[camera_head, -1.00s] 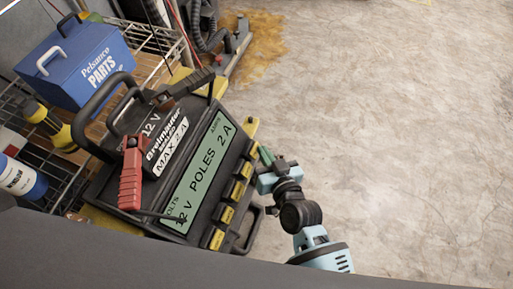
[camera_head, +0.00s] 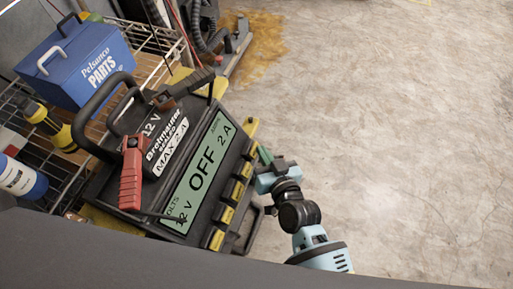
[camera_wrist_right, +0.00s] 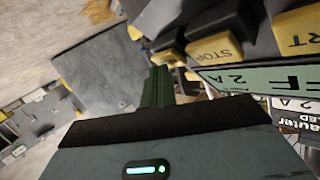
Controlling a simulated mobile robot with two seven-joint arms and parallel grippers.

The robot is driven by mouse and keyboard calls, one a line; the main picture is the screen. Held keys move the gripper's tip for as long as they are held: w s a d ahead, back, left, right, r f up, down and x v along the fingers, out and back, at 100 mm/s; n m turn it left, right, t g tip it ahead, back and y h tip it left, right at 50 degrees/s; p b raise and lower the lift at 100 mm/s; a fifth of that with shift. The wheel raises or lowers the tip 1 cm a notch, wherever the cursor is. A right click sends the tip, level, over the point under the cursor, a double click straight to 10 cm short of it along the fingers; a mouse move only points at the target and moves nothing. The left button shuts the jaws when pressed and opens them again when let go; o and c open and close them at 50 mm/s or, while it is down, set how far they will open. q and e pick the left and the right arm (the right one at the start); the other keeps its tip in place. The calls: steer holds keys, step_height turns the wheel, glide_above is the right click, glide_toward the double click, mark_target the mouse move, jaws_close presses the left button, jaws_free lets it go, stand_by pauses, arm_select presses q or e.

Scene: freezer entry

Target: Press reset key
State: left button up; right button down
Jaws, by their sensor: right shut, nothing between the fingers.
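A black battery charger (camera_head: 211,215) has a green display (camera_head: 203,172) reading "12 V OFF 2 A". Yellow keys (camera_head: 238,190) line its panel edge; their labels are too small to read in the head view. In the right wrist view, a STOP key (camera_wrist_right: 214,49) and a partly cut-off key ending in "RT" (camera_wrist_right: 298,32) show. Another yellow key (camera_wrist_right: 168,57) sits beside STOP, by the fingertips, with no readable label. I cannot tell which key is reset. My right gripper (camera_head: 265,156) is shut and empty, close to the upper end of the key row; contact is unclear. My left gripper is out of view.
Red (camera_head: 131,178) and black (camera_head: 184,85) clamps rest on the charger. A blue parts box (camera_head: 80,65) stands on the wire shelf behind. A yellow-black tool (camera_head: 45,122) and a blue-white container (camera_head: 22,178) lie at left. The concrete floor at right is clear.

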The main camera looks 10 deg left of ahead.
steer(key=shift+s+d+r+p, duration=0.15)
steer(key=shift+d+r+p, duration=0.3)
steer(key=shift+d, duration=0.2)
steer(key=shift+s+d+r+p, duration=0.15)
steer(key=shift+d+r+p, duration=0.35)
steer(key=shift+d, duration=0.2)
steer(key=shift+s+d+r+p, duration=0.15)
steer(key=shift+d+r+p, duration=0.2)
steer(key=shift+d+p, duration=0.25)
steer(key=shift+s+d+r+p, duration=0.15)
steer(key=shift+d+r+p, duration=0.35)
steer(key=shift+d, duration=0.25)
steer(key=shift+f, duration=0.1)
